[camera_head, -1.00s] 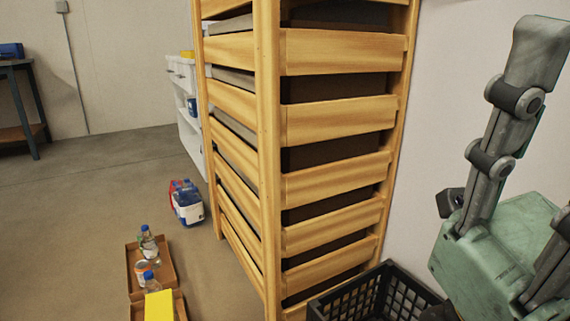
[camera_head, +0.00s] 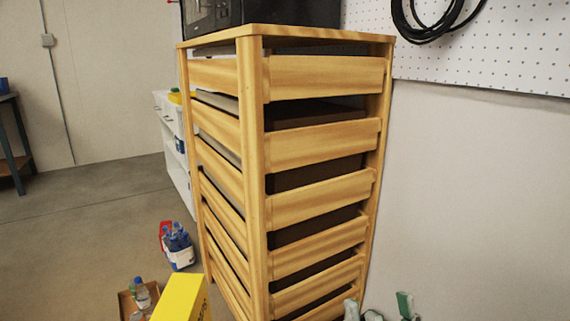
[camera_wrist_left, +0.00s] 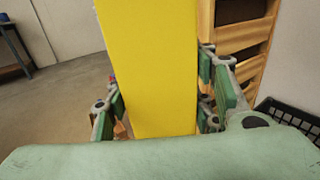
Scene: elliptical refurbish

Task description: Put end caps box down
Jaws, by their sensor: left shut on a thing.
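The end caps box is a tall yellow box (camera_head: 178,298), seen at the bottom edge of the head view with dark lettering on its right side. In the left wrist view the yellow box (camera_wrist_left: 150,60) stands between the fingers of my left gripper (camera_wrist_left: 160,105), which is shut on it from both sides. The box's lower end is hidden behind my gripper's body. Only the fingertips of my right gripper (camera_head: 379,307) show at the bottom of the head view. They are apart, with nothing seen between them.
A wooden drawer rack (camera_head: 318,145) with a black appliance (camera_head: 260,12) on top fills the middle. Bottles (camera_head: 142,293) stand in a brown tray at lower left, and a bottle carrier (camera_head: 178,247) is on the floor. A black crate (camera_wrist_left: 285,115) is at right in the wrist view.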

